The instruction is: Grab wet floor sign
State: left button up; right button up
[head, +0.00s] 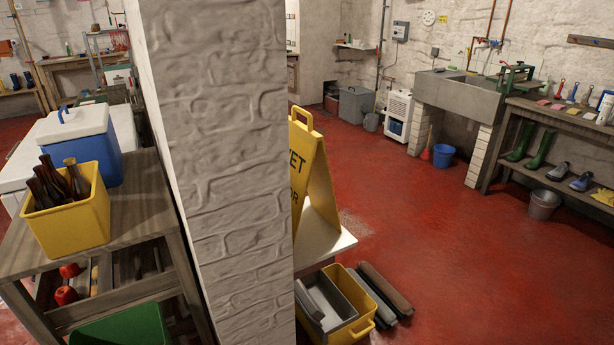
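A yellow wet floor sign (318,180) stands upright just right of the white brick pillar, on a pale flat surface (325,243). It has a handle at the top and dark letters, of which "ET" and "OR" can be read. The pillar hides the left part of the sign. Neither of my grippers shows in the head view.
The white brick pillar (220,140) fills the middle foreground. A wooden table (150,205) with a yellow bin of bottles (75,222) and a blue cooler (75,140) stands left. Yellow and grey bins (358,325) sit below the sign. Red floor (470,260) is open right.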

aim_at(310, 173)
jog(key=l+u, duration=0.15)
jog(key=u, duration=0.15)
jog(key=i+l+u, duration=0.1)
jog(key=u, duration=0.15)
jog(key=i+l+u, duration=0.2)
jog(key=l, duration=0.45)
jog(key=l+u, duration=0.15)
jog(key=l, duration=0.5)
jog(key=i+l+u, duration=0.2)
jog(key=l, duration=0.45)
jog(key=k, duration=0.1)
